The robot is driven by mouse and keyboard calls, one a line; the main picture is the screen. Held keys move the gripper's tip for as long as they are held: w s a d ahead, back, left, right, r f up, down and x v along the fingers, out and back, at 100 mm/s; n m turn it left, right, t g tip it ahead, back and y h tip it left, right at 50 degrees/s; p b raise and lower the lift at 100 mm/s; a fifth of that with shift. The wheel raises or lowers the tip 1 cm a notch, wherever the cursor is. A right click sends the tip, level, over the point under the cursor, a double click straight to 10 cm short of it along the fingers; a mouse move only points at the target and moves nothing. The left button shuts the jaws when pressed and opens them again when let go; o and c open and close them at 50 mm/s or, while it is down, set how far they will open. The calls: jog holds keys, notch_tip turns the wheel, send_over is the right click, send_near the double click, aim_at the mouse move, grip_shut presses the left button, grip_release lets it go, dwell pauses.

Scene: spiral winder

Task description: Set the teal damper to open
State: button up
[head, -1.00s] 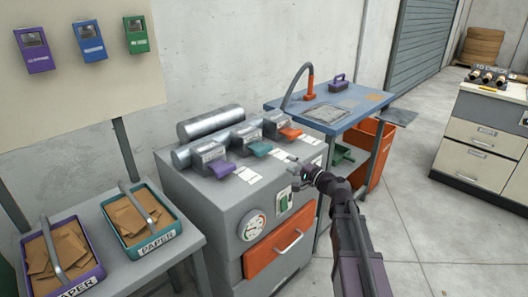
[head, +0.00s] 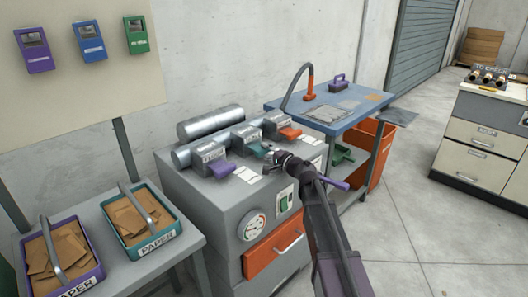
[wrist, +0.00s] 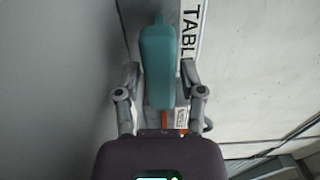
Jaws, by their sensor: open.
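The teal damper handle (head: 257,149) sticks out from the middle of three grey damper housings on top of the grey machine (head: 205,205). My gripper (head: 270,156) is at the handle's front end in the head view. In the wrist view, the teal handle (wrist: 158,65) lies between the two open fingers of my gripper (wrist: 159,75), one on each side. I cannot tell whether either finger touches it. A white label reading "TABL", cut off by the frame, is beside the handle in the wrist view. My gripper partly hides the handle's near end in the head view.
A purple damper handle (head: 221,168) is to the left and an orange one (head: 290,133) to the right, both close by. A horizontal metal cylinder (head: 210,122) lies behind. The machine's front has a gauge (head: 252,228) and an orange drawer (head: 277,250).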

aim_at(266, 152)
jog(key=shift+w+a, duration=0.3)
grip_shut()
jog(key=shift+v, duration=3)
jog(key=shift+s, duration=0.1)
grip_release()
jog(key=v, duration=1.2)
